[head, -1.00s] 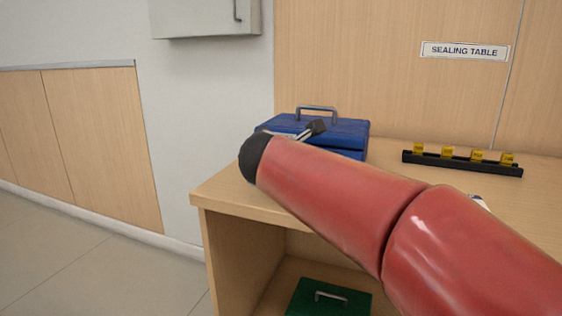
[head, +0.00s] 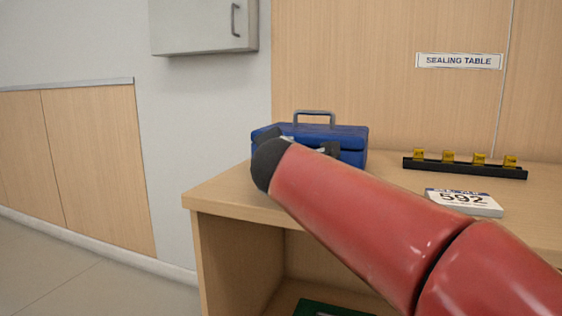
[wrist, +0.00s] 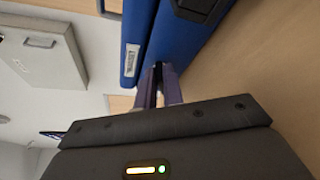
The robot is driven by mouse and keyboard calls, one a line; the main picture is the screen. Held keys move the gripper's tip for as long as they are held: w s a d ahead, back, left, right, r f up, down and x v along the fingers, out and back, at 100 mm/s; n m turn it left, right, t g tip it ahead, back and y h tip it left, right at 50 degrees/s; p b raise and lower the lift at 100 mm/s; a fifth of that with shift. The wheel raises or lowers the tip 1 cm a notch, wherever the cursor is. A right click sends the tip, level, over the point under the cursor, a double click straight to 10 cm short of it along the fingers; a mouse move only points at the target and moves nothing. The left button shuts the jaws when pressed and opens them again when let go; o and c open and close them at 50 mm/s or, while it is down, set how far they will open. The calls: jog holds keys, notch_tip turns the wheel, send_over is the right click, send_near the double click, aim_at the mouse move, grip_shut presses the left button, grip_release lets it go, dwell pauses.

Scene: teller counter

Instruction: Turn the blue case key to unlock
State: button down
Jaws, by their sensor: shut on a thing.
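The blue case (head: 345,135) stands on the sealing table with its grey handle up, and its lid looks closed. My gripper (wrist: 158,82) is at the case's front, its fingers closed together against the blue face in the wrist view. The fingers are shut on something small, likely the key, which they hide. In the head view my red arm and dark wrist cover most of the gripper and the case's lower left. In the wrist view the blue case (wrist: 165,35) shows a white label and a black fitting.
The wooden table (head: 225,195) has a black rack with several yellow pieces (head: 465,168) at the right and a card reading 592 (head: 465,201) beside my arm. A green case (head: 325,309) sits on the shelf below. A grey wall box (head: 200,25) hangs at upper left.

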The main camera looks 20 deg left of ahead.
jog(key=c, duration=1.5)
grip_release()
jog(key=shift+v, duration=3.9)
